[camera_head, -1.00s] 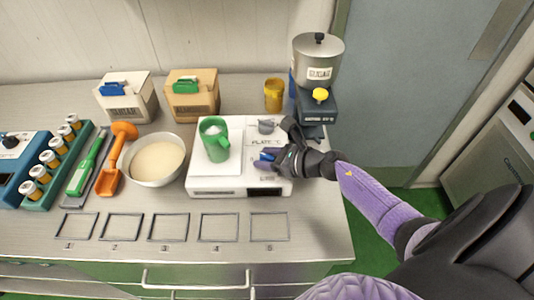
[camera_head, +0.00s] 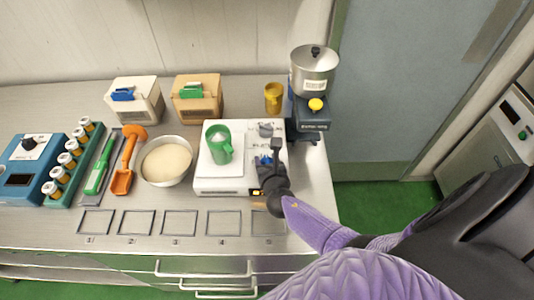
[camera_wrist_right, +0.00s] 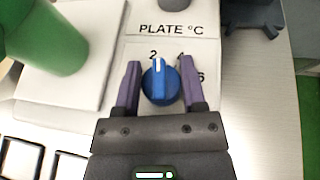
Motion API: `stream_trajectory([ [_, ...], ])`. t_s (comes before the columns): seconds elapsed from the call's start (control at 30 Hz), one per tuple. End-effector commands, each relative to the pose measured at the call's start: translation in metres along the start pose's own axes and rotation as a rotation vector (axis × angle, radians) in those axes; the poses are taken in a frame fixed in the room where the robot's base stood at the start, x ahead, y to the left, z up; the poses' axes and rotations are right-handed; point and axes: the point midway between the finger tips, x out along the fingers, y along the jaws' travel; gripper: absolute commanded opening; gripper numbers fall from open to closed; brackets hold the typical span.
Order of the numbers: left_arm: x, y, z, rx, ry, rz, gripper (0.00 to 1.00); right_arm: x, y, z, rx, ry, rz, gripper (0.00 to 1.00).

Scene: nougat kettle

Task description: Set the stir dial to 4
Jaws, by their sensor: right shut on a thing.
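The blue stir dial (camera_wrist_right: 160,84) sits on the white hotplate stirrer (camera_head: 212,187), below the "PLATE °C" label. In the right wrist view, its white pointer is up and slightly left, just right of the printed 2. The 4 is partly hidden and a 6 shows further right. My right gripper (camera_wrist_right: 161,84) has one finger on each side of the dial and is shut on it. In the head view, my right gripper (camera_head: 265,163) covers much of the dial. My left gripper is not in view.
A green mug (camera_head: 220,152) stands on the stirrer's plate. A grey plate knob (camera_head: 266,129) is behind the dial. A metal-topped machine (camera_head: 313,75) stands at back right, beside a yellow cup (camera_head: 273,98). A bowl (camera_head: 166,178) is left of the stirrer. Empty square frames (camera_head: 222,224) lie in front.

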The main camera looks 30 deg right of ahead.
Motion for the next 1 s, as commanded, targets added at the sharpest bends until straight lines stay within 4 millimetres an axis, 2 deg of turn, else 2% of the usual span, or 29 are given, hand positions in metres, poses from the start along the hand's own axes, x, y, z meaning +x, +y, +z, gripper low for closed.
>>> stream_trajectory([
  [0.5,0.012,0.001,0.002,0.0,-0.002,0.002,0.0,0.001,0.001,-0.002,0.161,0.0,-0.383,0.0],
  [1.0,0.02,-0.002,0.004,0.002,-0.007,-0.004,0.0,0.001,0.0,-0.001,0.219,0.0,-0.526,0.0],
])
